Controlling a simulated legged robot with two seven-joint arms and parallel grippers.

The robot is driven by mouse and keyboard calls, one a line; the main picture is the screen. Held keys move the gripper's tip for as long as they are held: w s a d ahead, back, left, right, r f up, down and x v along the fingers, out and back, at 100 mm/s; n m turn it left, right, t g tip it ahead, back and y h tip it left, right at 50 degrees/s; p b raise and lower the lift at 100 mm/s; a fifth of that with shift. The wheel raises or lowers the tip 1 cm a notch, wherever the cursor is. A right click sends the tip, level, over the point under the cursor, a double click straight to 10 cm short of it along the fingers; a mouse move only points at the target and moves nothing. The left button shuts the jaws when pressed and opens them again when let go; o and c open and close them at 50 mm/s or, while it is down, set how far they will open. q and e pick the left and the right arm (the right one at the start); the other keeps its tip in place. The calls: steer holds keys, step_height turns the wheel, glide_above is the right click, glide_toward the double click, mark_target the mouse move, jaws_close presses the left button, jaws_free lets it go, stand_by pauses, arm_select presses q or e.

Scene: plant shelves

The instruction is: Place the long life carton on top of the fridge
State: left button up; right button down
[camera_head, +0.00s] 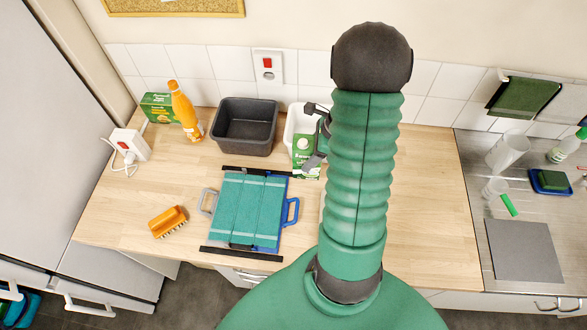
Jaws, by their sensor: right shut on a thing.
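A green and white carton (304,168), which looks like the long life carton, is upright or nearly so at the back of the wooden counter. My right gripper (317,150) is shut on it from the right side. My own green arm hides part of the gripper and what is behind it. I cannot tell whether the carton touches the counter. The fridge appears to be the large light grey body (50,110) at the far left. I cannot make out its top for sure. My left gripper is not in view.
A dark grey bin (245,127) and white container (296,122) stand by the wall. An orange bottle (186,112), green box (159,107), white socket box (129,145), orange brush (168,221) and teal folding board (247,210) are left. The sink area (525,250) is right.

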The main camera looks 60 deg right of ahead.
mark_target(304, 176)
steer(key=shift+s+a+f, duration=0.1)
steer(key=shift+a+f, duration=0.15)
steer(key=shift+f, duration=0.35)
steer(key=shift+a+f, duration=0.25)
steer(key=shift+f, duration=0.3)
steer(key=a+f, duration=0.1)
steer(key=f, duration=0.2)
steer(key=a+f, duration=0.1)
steer(key=shift+w+a+f, duration=0.2)
steer(key=shift+a, duration=0.1)
steer(key=shift+s+d+f, duration=0.1)
steer(key=shift+d+f, duration=1.25)
steer(key=shift+d, duration=0.1)
steer(key=c, duration=0.8)
jaws_free()
steer(key=shift+s+a, duration=0.1)
steer(key=shift+o, duration=1.4)
steer(key=shift+a, duration=0.2)
steer(key=shift+w+a+r, duration=0.2)
steer(key=shift+a+r, duration=0.1)
steer(key=shift+a, duration=0.3)
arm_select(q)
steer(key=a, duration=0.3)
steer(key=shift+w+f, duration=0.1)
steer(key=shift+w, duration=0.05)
arm_select(e)
steer(key=shift+d, duration=0.1)
